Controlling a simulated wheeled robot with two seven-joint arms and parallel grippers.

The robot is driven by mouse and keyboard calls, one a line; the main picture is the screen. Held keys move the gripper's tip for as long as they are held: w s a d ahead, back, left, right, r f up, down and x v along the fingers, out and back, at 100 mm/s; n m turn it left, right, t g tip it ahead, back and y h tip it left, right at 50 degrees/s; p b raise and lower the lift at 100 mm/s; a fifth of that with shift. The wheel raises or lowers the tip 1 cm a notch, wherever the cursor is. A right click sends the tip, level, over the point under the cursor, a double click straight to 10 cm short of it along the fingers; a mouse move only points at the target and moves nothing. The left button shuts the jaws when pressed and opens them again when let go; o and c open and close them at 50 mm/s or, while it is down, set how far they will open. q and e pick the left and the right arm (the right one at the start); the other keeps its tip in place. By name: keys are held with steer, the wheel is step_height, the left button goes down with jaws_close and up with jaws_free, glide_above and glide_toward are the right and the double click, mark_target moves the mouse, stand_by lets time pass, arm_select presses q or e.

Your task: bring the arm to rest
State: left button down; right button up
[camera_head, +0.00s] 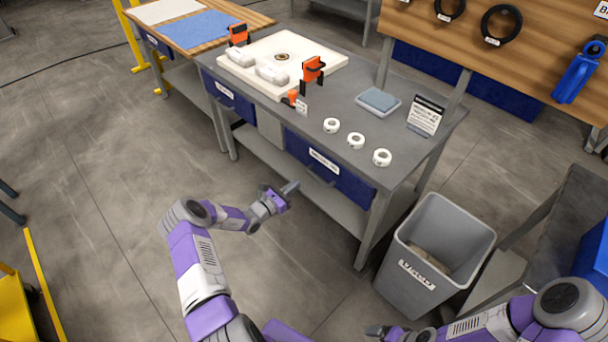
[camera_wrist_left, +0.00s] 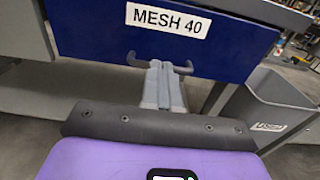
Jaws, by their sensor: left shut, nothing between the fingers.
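My left arm comes in from the left in the head view. Its left gripper (camera_head: 290,188) is shut and empty, low in front of the grey workbench (camera_head: 415,165). In the left wrist view the closed fingers (camera_wrist_left: 163,78) point at a blue drawer (camera_wrist_left: 100,50) labelled MESH 40. They overlap the drawer's dark handle (camera_wrist_left: 183,69) in the picture; I cannot tell whether they touch it. The drawer (camera_head: 352,185) looks closed in the head view. My right gripper (camera_head: 378,330) shows only in part at the bottom edge, and its finger state is unclear.
A grey waste bin (camera_head: 405,285) stands right of the bench. On the bench are white rings (camera_head: 356,140), a white plate (camera_head: 320,58) with orange clamps, a grey-blue pad (camera_head: 379,100) and a sign (camera_head: 426,115). Open floor (camera_head: 95,190) lies to the left.

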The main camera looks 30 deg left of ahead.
arm_select(q)
steer(key=shift+v, duration=1.05)
steer(key=s+d+f+m+g+h, duration=0.2)
steer(key=s+d+m+g, duration=0.2)
steer(key=d, duration=0.4)
steer(key=s+d+f+m+g+h, duration=0.2)
steer(key=s+d+m+g, duration=0.2)
steer(key=d, duration=0.4)
steer(key=s+d+f+m+g+h, duration=0.2)
steer(key=s+d+m+g, duration=0.15)
steer(key=d, duration=0.45)
steer(key=s+d+m+g+y, duration=0.2)
steer(key=s+m+y, duration=0.1)
steer(key=s+m, duration=0.5)
steer(key=s+d+m+g+y, duration=0.2)
steer(key=s+m+g+y, duration=0.1)
steer(key=s+m, duration=0.6)
steer(key=shift+s+d+m+y+p, duration=0.3)
steer(key=shift+s+d+m+y, duration=0.1)
steer(key=shift+m, duration=0.35)
steer(key=shift+w, duration=0.1)
